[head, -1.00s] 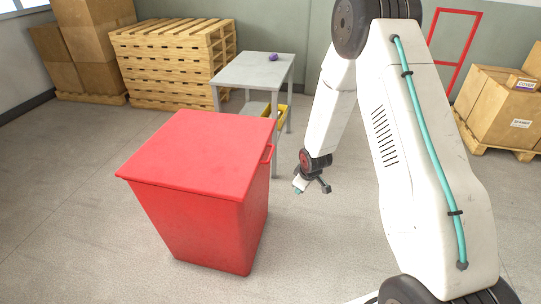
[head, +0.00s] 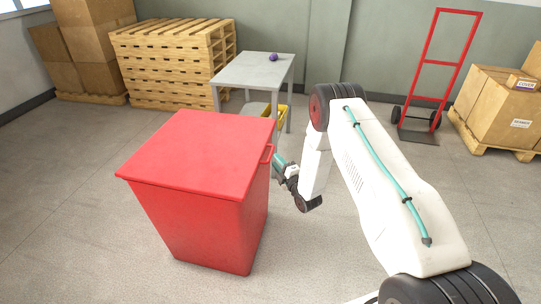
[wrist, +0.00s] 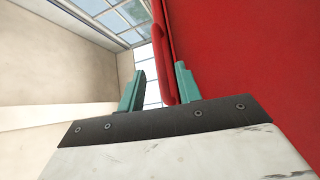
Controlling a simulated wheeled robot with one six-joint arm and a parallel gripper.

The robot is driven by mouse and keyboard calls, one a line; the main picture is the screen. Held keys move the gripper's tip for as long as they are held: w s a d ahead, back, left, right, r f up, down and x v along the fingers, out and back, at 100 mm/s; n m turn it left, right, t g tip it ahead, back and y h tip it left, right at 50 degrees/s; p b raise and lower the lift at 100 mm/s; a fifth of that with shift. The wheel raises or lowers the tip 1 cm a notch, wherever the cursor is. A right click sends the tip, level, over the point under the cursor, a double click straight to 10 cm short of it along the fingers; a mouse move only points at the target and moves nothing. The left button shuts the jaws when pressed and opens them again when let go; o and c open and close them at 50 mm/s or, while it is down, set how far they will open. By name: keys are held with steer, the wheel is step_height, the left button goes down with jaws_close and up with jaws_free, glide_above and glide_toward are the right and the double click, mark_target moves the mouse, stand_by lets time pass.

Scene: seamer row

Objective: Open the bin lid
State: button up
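The red bin (head: 205,215) stands left of my arm in the head view, with its flat lid (head: 200,150) closed. A red handle (head: 267,153) sticks out from the lid's right edge. My gripper (head: 277,159) is just right of the bin, close to the handle and pointing up toward it. In the wrist view my gripper (wrist: 159,86) shows two teal fingers standing apart. The handle (wrist: 163,55) appears between them in that picture, nearer the right finger. I cannot tell whether either finger touches it. The bin's red side (wrist: 250,60) fills the right of that view.
A grey table (head: 255,70) with a small purple object (head: 274,57) stands behind the bin, a yellow container (head: 283,112) below. Stacked pallets (head: 175,65) are behind left. A red hand truck (head: 440,75) and boxes (head: 497,105) stand right. Floor in front is clear.

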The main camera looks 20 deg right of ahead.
steer(key=x, duration=0.5)
steer(key=shift+w+a, duration=0.1)
steer(key=shift+w, duration=0.3)
jaws_close()
